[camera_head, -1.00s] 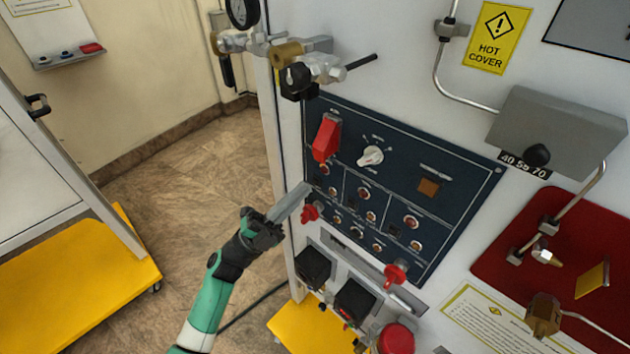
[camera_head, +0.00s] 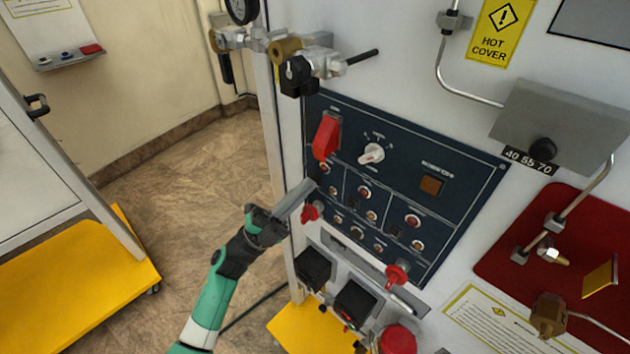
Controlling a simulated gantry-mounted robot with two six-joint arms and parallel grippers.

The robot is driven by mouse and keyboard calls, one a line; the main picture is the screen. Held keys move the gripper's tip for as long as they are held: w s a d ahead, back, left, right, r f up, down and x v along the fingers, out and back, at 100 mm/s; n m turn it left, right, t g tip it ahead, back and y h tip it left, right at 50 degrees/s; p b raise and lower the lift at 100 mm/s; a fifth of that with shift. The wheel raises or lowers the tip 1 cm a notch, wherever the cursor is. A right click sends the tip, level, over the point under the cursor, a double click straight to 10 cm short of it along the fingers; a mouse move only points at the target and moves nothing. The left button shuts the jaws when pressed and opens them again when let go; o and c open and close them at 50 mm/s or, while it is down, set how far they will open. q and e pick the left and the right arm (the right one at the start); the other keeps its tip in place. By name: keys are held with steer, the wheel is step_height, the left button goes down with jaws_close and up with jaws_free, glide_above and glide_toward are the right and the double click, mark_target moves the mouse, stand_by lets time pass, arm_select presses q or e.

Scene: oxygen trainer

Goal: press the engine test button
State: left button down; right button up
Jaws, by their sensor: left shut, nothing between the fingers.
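A dark blue control panel (camera_head: 400,130) is set in the white front of the trainer. It carries a red switch cover (camera_head: 326,136), a white rotary knob (camera_head: 371,153), an amber square (camera_head: 431,185) and several small round buttons, among them one at the right (camera_head: 413,221). The labels are too small to read, so I cannot tell which is the engine test button. My left gripper (camera_head: 309,187) is shut and empty, its tips at the panel's left edge near the small buttons there. I cannot tell whether it touches one. My right gripper is not in view.
Red knobs (camera_head: 396,275) and (camera_head: 311,212) stick out around the panel's lower edge. A valve with a black lever (camera_head: 350,61) juts out above it. Black boxes (camera_head: 354,303) protrude below. Open floor (camera_head: 195,185) lies to the left.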

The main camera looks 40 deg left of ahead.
arm_select(q)
steer(key=shift+w, duration=0.15)
stand_by(0.4)
steer(key=shift+s+p, duration=0.45)
steer(key=shift+s, duration=0.35)
steer(key=s+p, duration=0.3)
steer(key=s, duration=0.2)
steer(key=shift+a, duration=0.15)
